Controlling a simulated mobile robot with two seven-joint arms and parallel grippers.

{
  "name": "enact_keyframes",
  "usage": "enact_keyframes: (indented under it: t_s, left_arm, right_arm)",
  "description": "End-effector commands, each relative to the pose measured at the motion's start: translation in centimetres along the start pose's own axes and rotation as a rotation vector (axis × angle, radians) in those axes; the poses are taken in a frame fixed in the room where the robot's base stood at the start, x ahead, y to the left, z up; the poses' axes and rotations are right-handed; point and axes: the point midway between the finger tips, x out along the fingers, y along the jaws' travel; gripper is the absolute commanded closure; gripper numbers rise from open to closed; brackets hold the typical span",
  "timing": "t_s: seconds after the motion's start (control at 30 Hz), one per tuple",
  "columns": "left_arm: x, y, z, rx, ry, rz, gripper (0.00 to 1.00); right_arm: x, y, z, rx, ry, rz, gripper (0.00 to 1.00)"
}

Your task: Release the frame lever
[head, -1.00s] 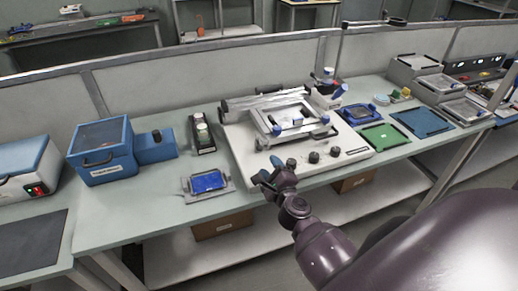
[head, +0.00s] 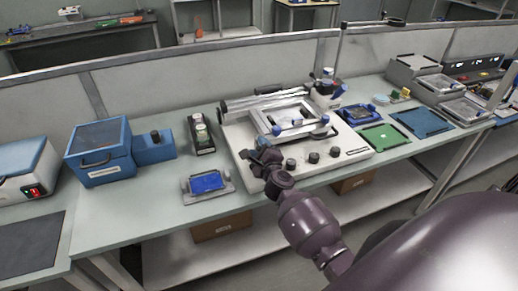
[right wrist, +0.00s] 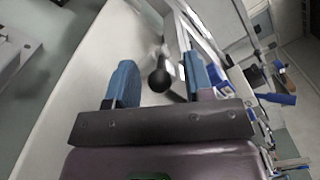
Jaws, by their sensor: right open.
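The white machine (head: 235,136) stands mid-bench with a raised silver frame (head: 271,125) on top. My right gripper (head: 252,153) is over the machine's front left corner. In the right wrist view the right gripper (right wrist: 158,84) is open, its two blue fingers apart. A black ball knob (right wrist: 160,80), which looks like the end of a lever, shows between the fingers, beyond or level with their tips; I cannot tell whether anything touches it. In the head view my right gripper hides this area. My left gripper is not in view.
Dark knobs (head: 314,157) line the machine's front edge. A blue board in a holder (head: 207,183) lies left of my right gripper. A blue box (head: 100,150) stands farther left. A green board (head: 385,138) lies to the right.

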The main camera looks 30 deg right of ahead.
Motion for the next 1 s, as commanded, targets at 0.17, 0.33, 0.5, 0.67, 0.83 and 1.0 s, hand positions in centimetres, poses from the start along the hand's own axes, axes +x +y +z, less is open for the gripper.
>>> enact_keyframes:
  t_s: [0.17, 0.33, 0.5, 0.67, 0.83, 1.0]
  left_arm:
    - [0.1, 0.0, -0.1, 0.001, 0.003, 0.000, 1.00]
    - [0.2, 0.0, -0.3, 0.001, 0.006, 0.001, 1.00]
    - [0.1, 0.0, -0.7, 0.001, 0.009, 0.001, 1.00]
    - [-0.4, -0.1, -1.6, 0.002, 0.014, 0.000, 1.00]
    - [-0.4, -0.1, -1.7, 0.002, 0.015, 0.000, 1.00]
    - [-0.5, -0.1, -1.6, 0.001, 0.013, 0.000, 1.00]
  right_arm:
    - [0.0, 0.0, 0.0, 0.000, 0.000, 0.000, 0.72]
    - [0.0, 0.0, 0.0, 0.000, -0.001, 0.000, 0.98]
    - [0.0, -0.2, 0.0, -0.002, -0.020, 0.010, 1.00]
    - [0.0, -0.7, -0.4, -0.006, -0.095, 0.060, 1.00]
    - [-0.1, -0.7, -0.8, -0.003, -0.168, 0.110, 1.00]
    - [-0.1, -0.7, -0.9, 0.000, -0.192, 0.129, 1.00]
